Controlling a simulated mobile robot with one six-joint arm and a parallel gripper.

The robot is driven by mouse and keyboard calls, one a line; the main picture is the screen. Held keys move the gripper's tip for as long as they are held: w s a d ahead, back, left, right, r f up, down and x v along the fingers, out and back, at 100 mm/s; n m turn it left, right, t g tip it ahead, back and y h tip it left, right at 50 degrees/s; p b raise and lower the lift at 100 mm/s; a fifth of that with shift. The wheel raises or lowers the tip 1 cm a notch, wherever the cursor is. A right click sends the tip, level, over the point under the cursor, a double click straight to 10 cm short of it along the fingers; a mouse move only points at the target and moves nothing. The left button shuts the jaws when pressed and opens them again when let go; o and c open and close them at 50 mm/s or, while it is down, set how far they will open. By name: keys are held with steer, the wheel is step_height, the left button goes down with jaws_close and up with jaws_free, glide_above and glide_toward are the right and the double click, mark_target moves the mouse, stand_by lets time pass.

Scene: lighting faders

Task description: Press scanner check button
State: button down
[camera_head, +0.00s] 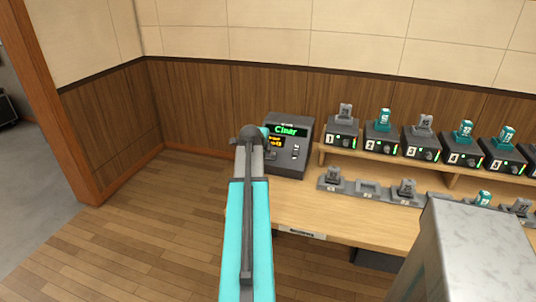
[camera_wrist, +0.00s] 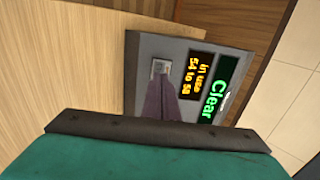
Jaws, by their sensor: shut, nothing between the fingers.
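The scanner (camera_head: 300,165) is a dark grey box at the left end of the desk. Its screen reads "Clear" in green, with amber text below. In the wrist view the scanner (camera_wrist: 145,50) appears turned sideways, and the amber text reads "in use 54 to 58". A small pale square plate, seemingly the check button (camera_wrist: 160,67), sits on its face; it also shows in the head view (camera_head: 296,150). My gripper (camera_wrist: 162,84) is shut and empty, its fingertips overlapping the plate's lower edge in the wrist view. Whether they touch it I cannot tell. In the head view my arm hides the fingers.
Several numbered fader units (camera_head: 341,135) with grey or teal tops stand on a shelf (camera_head: 390,158) to the right. A lower grey holder row (camera_head: 367,190) lies on the desk (camera_head: 290,208). Wood-panelled wall (camera_head: 190,105) stands behind; open floor (camera_head: 140,220) lies left.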

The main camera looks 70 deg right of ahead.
steer(key=b+v, duration=0.1)
steer(key=v, duration=0.9)
steer(key=shift+a+r, duration=0.25)
